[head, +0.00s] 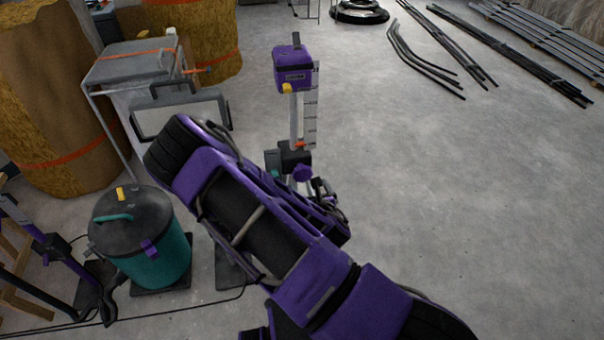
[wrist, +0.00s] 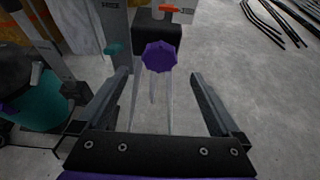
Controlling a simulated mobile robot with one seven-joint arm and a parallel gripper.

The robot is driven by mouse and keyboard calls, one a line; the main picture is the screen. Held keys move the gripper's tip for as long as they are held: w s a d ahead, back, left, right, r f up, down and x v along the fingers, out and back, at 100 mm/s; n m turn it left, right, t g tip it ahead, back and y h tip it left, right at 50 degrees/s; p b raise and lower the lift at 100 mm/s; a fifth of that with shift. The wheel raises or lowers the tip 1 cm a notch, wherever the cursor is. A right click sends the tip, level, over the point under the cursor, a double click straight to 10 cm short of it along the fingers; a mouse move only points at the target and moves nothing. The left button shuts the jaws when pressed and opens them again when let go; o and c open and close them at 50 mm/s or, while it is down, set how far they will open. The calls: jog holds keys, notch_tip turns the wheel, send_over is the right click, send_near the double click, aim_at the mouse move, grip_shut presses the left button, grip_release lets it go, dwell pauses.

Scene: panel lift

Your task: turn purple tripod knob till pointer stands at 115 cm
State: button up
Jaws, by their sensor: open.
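The purple tripod knob (wrist: 160,57) shows in the wrist view on the front of a black block (wrist: 157,34), and in the head view the knob (head: 303,173) is partly beside my arm. My gripper (wrist: 159,78) is open, with one finger on each side below the knob, and nothing is between the fingers. I cannot tell how far the knob is from the fingertips. The orange-red pointer (wrist: 169,9) sits at the scale above the block. In the head view the pointer (head: 299,145) is near the low end of the upright scale (head: 310,110). Its reading is too small to tell.
A purple laser head (head: 293,68) tops the tripod. A teal vacuum drum (head: 150,250), a work lamp (head: 180,115) and a grey cart (head: 130,65) stand left. Dark pipes (head: 425,60) lie at the back right.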

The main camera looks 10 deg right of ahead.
aim_at(304, 174)
jog(key=b+x, duration=0.1)
jog(key=x, duration=0.9)
jog(key=shift+w+f, duration=0.1)
jog(key=shift+w, duration=0.05)
jog(key=c, duration=1.3)
